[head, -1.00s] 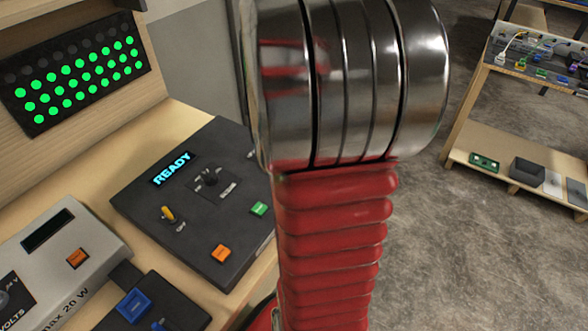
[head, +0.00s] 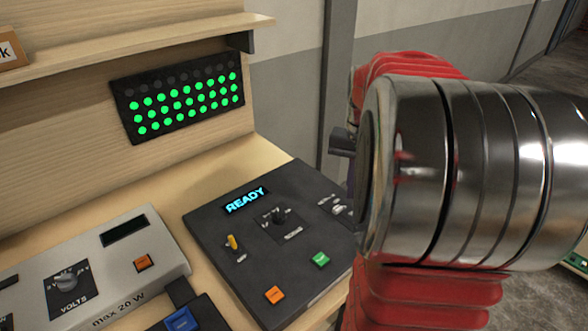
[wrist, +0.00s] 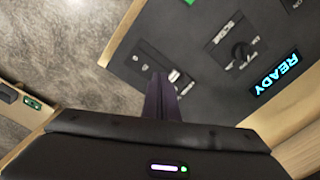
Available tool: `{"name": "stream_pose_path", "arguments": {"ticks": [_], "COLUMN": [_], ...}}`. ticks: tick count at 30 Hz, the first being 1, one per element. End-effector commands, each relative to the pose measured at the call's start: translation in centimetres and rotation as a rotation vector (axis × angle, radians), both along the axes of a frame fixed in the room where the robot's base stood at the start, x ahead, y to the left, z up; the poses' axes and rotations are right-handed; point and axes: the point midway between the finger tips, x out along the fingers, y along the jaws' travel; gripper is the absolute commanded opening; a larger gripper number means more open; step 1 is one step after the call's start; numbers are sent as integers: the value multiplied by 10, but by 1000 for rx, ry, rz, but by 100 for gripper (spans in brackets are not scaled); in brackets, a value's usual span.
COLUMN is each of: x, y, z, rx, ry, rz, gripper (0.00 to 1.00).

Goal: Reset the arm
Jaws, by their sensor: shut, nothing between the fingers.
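My arm, with red ribbed sleeves and a silver joint, fills the right of the head view. In the wrist view my gripper (wrist: 162,92) shows as dark fingers close together, shut and empty, in front of the edge of the black console. The black console (head: 300,262) lies on the wooden bench. Its display (head: 245,200) reads READY. It carries a yellow toggle (head: 233,242), a dark knob (head: 279,216), a green button (head: 319,259) and an orange button (head: 275,295).
A black LED panel (head: 127,100) on the back board shows rows of green lights under a dark top row. A grey power supply (head: 118,262) and a box with a blue button (head: 181,319) stand left of the console. Open concrete floor (wrist: 60,50) lies beside the bench.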

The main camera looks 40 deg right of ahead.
Motion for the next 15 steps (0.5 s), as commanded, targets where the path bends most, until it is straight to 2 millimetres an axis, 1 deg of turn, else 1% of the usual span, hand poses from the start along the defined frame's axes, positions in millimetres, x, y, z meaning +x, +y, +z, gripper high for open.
{"name": "stream_pose_path", "arguments": {"ticks": [9, 13, 15], "x": [3, -2, -6], "y": [-3, 2, 9], "z": [-1, -16, -19], "rx": [-11, -13, -21], "ry": [-12, -13, -21], "rz": [22, 55, 78], "gripper": [0, 0, 0]}}
